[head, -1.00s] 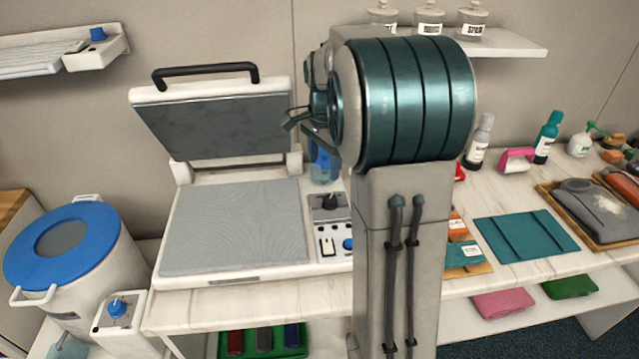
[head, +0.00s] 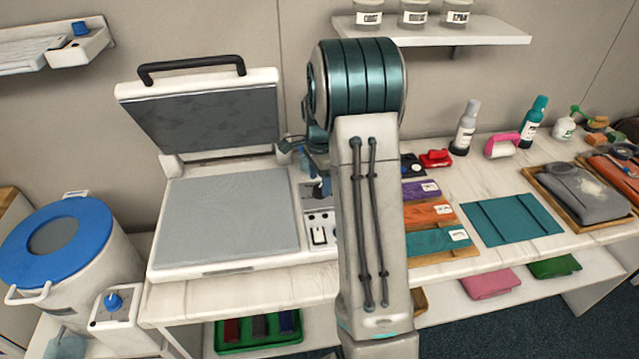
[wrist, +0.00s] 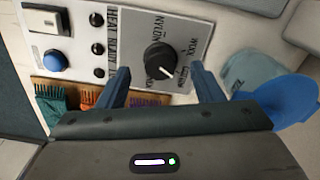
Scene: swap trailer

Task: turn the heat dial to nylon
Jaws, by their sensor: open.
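The heat dial (wrist: 159,58) is a round black knob on the grey panel (wrist: 190,25) in the wrist view. Its white pointer line is toward the lower right. NYLON is printed above it, toward the upper part of the panel, and WOOL to its right; another label below is partly hidden. My gripper (wrist: 160,70) is open, its two blue fingers either side of the dial's lower part, with visible gaps. Whether they are level with the knob is hard to tell. In the head view my gripper (head: 318,188) is over the panel and my arm hides much of it.
The heat press (head: 230,217) stands open left of the panel. A white switch (wrist: 45,20), a blue button (wrist: 54,63) and small black indicators are beside the dial. A blue round object (wrist: 288,103) is close to the right finger. Folded cloths (head: 430,215) lie right of my arm.

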